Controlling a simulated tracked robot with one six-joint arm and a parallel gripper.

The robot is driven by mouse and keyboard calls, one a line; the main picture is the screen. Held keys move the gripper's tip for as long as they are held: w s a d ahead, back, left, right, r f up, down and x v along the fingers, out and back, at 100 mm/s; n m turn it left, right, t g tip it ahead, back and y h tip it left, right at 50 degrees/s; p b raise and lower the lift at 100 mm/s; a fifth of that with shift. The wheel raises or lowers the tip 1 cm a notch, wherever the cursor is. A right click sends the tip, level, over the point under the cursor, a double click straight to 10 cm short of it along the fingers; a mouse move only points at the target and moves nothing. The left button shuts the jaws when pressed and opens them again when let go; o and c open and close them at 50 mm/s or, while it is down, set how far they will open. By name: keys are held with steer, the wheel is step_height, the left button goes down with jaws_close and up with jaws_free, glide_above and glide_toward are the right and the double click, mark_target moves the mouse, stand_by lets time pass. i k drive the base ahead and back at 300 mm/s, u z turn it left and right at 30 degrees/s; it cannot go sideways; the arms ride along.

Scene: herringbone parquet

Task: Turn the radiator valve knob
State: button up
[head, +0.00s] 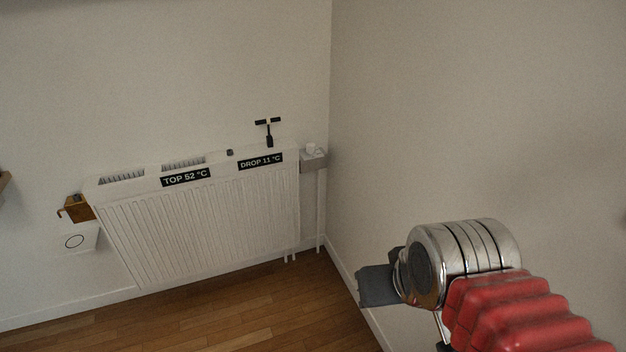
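A white ribbed radiator (200,225) hangs on the far wall, left of the room corner. At its upper right end a small white knob-like piece (311,149) sits on a grey block (314,160), with white pipes below. I cannot tell for sure that this is the valve knob. A black T-shaped piece (269,130) stands upright on the radiator's top edge. My gripper (377,287) shows as a dark grey part beyond the shiny wrist, at lower right. It is well apart from the radiator. Its fingers are not clear, and I see nothing held.
Black labels read "TOP 52 °C" (186,177) and "DROP 11 °C" (261,161). A brass-coloured box (77,208) sits by the radiator's left end, above a white plate with a dark ring (76,241). Parquet floor (235,308) in front is clear. The right wall stands close behind my arm.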

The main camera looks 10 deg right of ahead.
mark_target(310, 147)
steer(key=u, duration=0.65)
steer(key=i, duration=0.95)
steer(key=u, duration=0.45)
steer(key=i, duration=1.4)
steer(key=z, duration=0.85)
steer(key=i, duration=0.4)
steer(key=z, duration=0.4)
